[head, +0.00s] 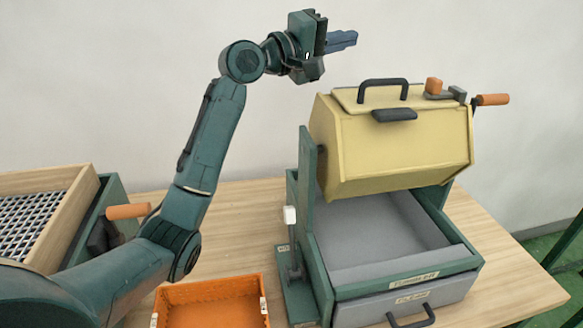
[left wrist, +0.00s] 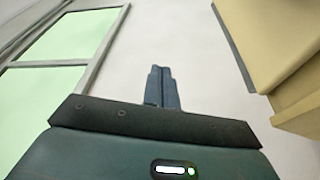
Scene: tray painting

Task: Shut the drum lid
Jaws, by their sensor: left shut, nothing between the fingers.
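The yellow drum (head: 395,150) sits in a green stand at the right of the head view. Its lid (head: 350,98) lies along the drum's top face, with a black handle (head: 383,82) standing up and a dark tab (head: 394,114) at the front edge. I see no clear gap under the lid. My left gripper (head: 343,40) is shut and empty, in the air above and to the left of the lid, apart from it. In the left wrist view its fingers (left wrist: 161,88) are together, with the drum's yellow side (left wrist: 275,45) at the right. My right gripper is not in view.
An orange latch block (head: 434,85) and an orange-gripped crank (head: 492,99) are at the drum's right. Below are a grey bin (head: 365,235) and a drawer (head: 405,303). An orange tray (head: 212,305) and a wood-framed mesh box (head: 75,225) stand to the left.

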